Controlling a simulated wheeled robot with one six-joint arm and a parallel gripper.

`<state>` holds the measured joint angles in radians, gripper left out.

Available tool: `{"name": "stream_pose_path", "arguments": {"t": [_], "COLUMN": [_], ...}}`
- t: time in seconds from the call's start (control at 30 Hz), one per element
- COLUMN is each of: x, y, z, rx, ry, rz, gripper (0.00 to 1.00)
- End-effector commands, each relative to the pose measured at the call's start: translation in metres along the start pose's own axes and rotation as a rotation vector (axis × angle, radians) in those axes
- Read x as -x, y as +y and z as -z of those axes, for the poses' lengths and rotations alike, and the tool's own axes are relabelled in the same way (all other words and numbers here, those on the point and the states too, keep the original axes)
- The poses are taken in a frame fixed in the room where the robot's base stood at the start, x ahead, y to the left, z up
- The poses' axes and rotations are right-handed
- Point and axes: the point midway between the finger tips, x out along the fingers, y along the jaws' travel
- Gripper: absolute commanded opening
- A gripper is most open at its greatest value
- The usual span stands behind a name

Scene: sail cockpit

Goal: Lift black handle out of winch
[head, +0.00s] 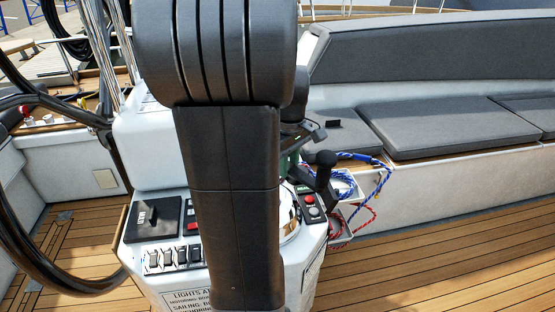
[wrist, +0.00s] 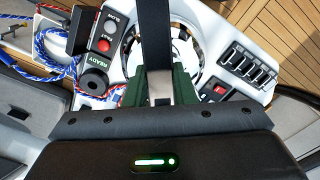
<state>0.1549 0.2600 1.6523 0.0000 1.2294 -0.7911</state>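The black handle (wrist: 154,35) shows in the wrist view as a dark bar. It runs down from the top edge to a silver end (wrist: 158,87) between the green fingers of my gripper (wrist: 160,88). The fingers are close on both sides of it; whether they press on it is unclear. The silver winch (wrist: 194,42) shows as a ring under the bar. My gripper (head: 289,163) shows only in part there, above the winch.
A black knobbed lever (head: 325,165) stands right of the winch, near a red-button panel (head: 310,203). Blue and red ropes (head: 362,190) hang beside it. Switches (head: 175,257) are at the front left. Cushioned seating (head: 440,125) lies behind. Deck at right is clear.

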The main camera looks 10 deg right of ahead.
Motion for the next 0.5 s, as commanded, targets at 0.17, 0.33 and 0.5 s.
{"name": "stream_pose_path", "arguments": {"t": [0.17, 0.33, 0.5], "x": [0.0001, 0.0009, 0.0055], "y": [0.0, 0.0003, 0.0004], "z": [0.0, 0.0002, 0.0003], "rx": [0.0, 0.0, 0.0], "ry": [0.0, 0.001, 0.001], "rz": [0.0, -0.001, -0.002], "gripper": [0.0, 0.0, 0.0]}}
